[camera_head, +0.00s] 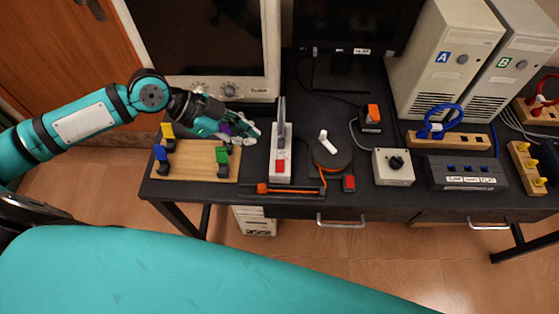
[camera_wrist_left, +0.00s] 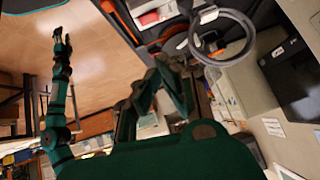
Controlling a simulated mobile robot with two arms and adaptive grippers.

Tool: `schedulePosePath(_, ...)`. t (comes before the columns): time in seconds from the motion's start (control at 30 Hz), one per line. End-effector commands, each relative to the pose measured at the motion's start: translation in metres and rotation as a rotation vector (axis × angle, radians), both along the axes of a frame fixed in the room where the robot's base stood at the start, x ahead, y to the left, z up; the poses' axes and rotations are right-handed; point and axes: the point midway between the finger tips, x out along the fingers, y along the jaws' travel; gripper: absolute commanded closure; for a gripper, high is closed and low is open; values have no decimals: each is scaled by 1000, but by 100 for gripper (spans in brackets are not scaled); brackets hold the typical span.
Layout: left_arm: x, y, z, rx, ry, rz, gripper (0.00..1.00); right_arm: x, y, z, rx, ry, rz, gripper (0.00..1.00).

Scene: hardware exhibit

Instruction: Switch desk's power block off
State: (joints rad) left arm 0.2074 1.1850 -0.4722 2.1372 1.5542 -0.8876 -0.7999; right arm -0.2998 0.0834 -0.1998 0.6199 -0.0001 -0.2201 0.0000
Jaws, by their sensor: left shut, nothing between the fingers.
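My left gripper (camera_head: 246,133) is shut and empty, over the back right part of a wooden board. It also shows in the wrist view (camera_wrist_left: 165,82). Further right, a small black block with an orange switch (camera_head: 373,111) lies on the desk (camera_head: 325,106). No label tells which is the power block, and I cannot tell the switch positions. In the wrist view, my other arm's end (camera_wrist_left: 58,42) is small and dark.
The wooden board (camera_head: 205,173) carries yellow, blue and green clips. A round dark disc (camera_head: 331,154), a grey knob box (camera_head: 393,167) and a dark socket box (camera_head: 466,174) stand right. A monitor (camera_head: 205,50) and computer towers (camera_head: 444,58) close off the back.

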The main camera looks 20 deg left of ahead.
Motion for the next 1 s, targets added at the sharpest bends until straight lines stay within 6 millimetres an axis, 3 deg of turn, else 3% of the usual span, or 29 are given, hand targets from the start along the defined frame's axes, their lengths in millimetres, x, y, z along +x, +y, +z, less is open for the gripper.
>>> schedulePosePath(0.3,0,-1,1,-1,0,1,100,0,0,2,0,0,0,60)
schedulePosePath(0.47,5,-11,-8,-4,0,1,100,0,4,7,4,0,-2,60)
schedulePosePath(0.87,27,-66,-65,-5,2,0,100,0,5,29,6,0,-1,60)
schedulePosePath(1.0,30,-65,-89,2,5,2,100,0,5,34,6,0,-1,60)
